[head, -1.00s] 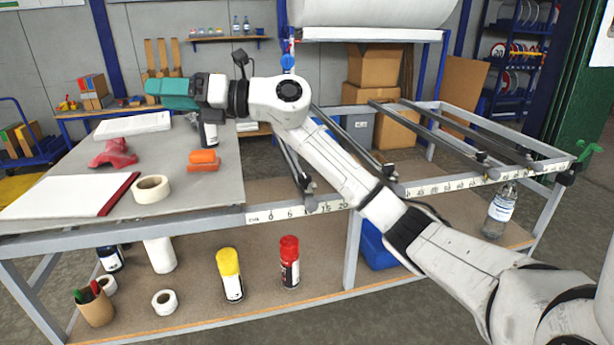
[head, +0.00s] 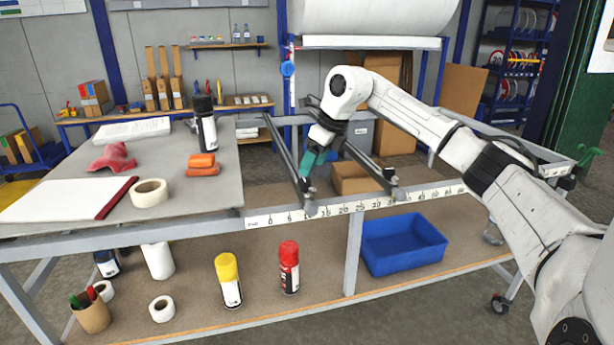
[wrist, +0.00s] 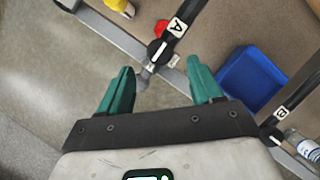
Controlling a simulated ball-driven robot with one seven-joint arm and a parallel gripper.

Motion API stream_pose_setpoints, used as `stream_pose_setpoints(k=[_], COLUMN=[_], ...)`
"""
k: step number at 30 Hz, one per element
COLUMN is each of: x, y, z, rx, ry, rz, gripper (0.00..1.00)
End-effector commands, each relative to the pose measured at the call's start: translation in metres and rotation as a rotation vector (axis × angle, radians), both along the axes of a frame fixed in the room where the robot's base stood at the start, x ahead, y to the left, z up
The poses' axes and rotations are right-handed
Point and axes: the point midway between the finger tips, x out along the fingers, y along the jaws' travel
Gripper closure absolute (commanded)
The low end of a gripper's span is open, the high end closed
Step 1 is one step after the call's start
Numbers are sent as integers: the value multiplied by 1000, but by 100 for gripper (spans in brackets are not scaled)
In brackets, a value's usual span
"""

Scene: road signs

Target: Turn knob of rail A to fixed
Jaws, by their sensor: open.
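Rail A (wrist: 176,24) is a dark bar with a white letter A near its front end. Its front end with the dark knob (wrist: 157,50) lies between and just beyond my fingertips in the wrist view. Small white labels flank the knob, too small to read. In the head view rail A (head: 279,146) slants down to the scaled front bar, with its end fitting (head: 310,207) there. My gripper (wrist: 159,66) has two teal fingers, spread wide and empty. In the head view my gripper (head: 307,163) points down above rail A, partly hidden by my wrist.
Rail B (wrist: 281,108) stands to the right, with its end fitting (head: 392,179) on the scaled bar (head: 350,207). A blue bin (head: 403,244) and spray cans are on the lower shelf. The grey tabletop (head: 105,167) at left holds a black-capped bottle (head: 206,130) and tape.

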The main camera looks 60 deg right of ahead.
Motion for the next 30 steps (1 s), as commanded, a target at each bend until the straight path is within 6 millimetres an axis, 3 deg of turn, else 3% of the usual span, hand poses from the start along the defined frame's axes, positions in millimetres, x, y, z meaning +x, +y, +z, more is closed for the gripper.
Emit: stream_pose_setpoints(k=[9, 21, 30], x=[18, 21, 21], y=[-1, -1, -1], z=[-41, -49, -48], rx=[2, 1, 0], ry=[-2, -2, -2], rz=[1, 2, 1], gripper=[35, 35, 62])
